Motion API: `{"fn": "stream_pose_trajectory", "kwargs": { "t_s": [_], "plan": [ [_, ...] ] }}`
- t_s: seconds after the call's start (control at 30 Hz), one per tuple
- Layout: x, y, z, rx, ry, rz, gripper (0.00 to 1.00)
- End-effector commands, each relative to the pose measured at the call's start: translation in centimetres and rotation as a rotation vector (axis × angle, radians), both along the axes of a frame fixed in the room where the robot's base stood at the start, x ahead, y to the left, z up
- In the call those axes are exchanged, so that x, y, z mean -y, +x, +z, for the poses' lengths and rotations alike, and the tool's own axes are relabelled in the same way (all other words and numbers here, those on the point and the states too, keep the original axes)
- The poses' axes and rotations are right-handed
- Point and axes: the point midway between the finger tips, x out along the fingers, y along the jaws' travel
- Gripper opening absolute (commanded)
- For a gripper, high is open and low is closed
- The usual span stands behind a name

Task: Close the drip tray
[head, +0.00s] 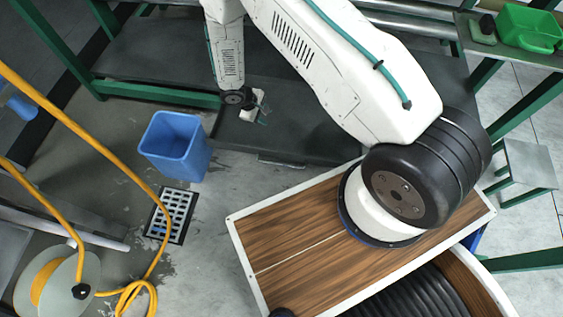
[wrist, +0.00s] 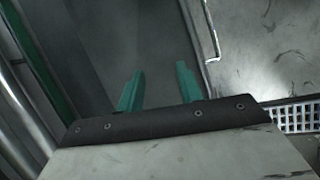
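The drip tray (head: 300,137) is a wide, dark grey, shallow tray low at the machine's green frame. It sticks out over the floor, and a thin bar handle (head: 282,162) is on its front edge. In the wrist view the dark tray (wrist: 165,35) lies beyond the fingers, and its handle (wrist: 211,32) is to their upper right. My gripper (head: 263,107) is above the tray's left part, back from the handle. In the wrist view the two teal fingers (wrist: 158,88) are spread apart with nothing between them. My arm hides part of the tray.
A blue bin (head: 177,147) stands on the floor left of the tray. A floor drain grate (head: 172,214) and a yellow hose (head: 78,130) with its reel are further left. Green frame legs (head: 155,93) border the tray. The wet floor in front of the handle is clear.

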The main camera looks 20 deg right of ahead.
Motion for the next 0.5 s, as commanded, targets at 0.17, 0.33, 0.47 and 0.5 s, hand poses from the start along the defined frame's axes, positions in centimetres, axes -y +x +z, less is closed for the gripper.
{"fn": "stream_pose_trajectory", "kwargs": {
  "t_s": [0.17,0.33,0.47,0.5],
  "plan": [
    [-0.7,-4.9,-10.4,-0.083,0.021,0.092,0.36],
    [-0.8,-8.2,-15.7,-0.129,0.039,0.142,0.36],
    [-0.7,-9.4,-17.4,-0.144,0.046,0.155,0.36],
    [-0.6,-9.5,-17.8,-0.145,0.047,0.157,0.36]
  ]
}}
